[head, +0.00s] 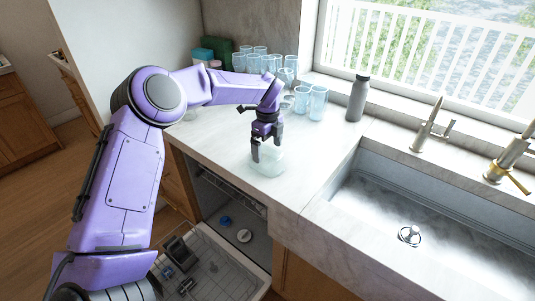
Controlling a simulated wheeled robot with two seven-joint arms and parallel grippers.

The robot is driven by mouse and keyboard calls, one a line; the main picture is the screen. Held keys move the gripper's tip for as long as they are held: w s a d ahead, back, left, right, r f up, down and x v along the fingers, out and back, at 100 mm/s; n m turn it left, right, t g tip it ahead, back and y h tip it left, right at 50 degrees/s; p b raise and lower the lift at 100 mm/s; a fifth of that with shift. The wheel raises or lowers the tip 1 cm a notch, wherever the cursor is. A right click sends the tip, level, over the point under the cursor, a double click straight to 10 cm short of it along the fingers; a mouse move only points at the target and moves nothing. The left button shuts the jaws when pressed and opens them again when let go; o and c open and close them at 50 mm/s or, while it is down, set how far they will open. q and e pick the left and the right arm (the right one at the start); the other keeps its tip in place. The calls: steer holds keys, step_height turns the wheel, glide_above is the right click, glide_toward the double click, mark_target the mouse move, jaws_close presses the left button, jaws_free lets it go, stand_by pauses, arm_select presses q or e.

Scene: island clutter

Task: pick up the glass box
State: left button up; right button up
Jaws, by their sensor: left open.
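The glass box (270,165) is a pale, clear container on the white countertop, near its front edge above the open dishwasher. My left gripper (267,150) points down right at the box, with its fingers apart. The fingers overlap the top of the box in the head view. I cannot tell whether they touch it. Part of the box is hidden behind the fingers. My right gripper is not in view.
Several clear glasses (311,102) stand at the back of the counter, beside a grey bottle (357,98). A deep sink (420,215) with a faucet (430,127) lies to the right. The open dishwasher rack (215,270) is below.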

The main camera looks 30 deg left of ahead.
arm_select(q)
step_height(320, 180, down, 2)
steer(key=shift+f, duration=0.1)
steer(key=shift+s+a+f, duration=0.1)
steer(key=shift+s+f, duration=0.05)
steer(key=c, duration=1.1)
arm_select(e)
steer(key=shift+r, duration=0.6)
